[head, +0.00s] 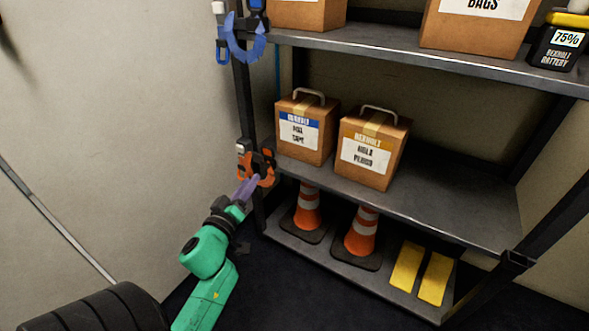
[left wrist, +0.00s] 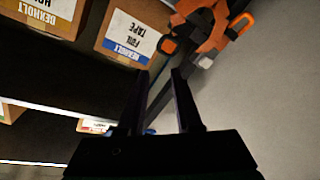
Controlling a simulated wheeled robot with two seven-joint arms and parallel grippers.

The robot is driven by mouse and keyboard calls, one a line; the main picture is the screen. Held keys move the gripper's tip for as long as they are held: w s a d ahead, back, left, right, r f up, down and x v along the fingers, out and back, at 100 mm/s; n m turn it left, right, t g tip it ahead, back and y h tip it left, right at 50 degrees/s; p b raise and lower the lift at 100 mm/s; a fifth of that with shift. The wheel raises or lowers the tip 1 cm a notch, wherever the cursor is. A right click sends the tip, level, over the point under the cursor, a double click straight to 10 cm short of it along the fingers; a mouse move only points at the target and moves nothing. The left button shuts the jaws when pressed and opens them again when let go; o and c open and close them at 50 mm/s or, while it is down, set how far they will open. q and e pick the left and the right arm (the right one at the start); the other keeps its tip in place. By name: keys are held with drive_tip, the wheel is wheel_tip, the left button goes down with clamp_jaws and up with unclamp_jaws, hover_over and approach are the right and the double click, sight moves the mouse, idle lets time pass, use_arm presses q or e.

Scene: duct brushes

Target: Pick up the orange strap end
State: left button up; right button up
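The orange strap end (head: 262,168) hangs at the shelf's front left post, beside the middle shelf, in the head view. It has a curved, clamp-like shape with a pale piece at its upper left. In the left wrist view the orange strap end (left wrist: 207,35) is at the top, beyond the fingertips and partly cut off by the frame edge. My left gripper (head: 250,184) is just below and left of it in the head view. In the left wrist view the left gripper (left wrist: 159,74) has its fingers apart, with nothing between them. My right gripper is not in view.
A blue strap end (head: 245,40) hangs higher on the same post (head: 246,105). Cardboard boxes (head: 306,128) stand on the middle shelf (head: 440,208). Traffic cones (head: 361,232) and yellow pieces (head: 435,280) are on the bottom shelf. A bare wall (head: 110,110) lies left, with free room before it.

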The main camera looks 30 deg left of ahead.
sight(268, 156)
use_arm(q)
drive_tip(key=b+x, duration=0.3)
drive_tip(key=x, duration=1)
drive_tip(key=shift+w, duration=0.4)
clamp_jaws()
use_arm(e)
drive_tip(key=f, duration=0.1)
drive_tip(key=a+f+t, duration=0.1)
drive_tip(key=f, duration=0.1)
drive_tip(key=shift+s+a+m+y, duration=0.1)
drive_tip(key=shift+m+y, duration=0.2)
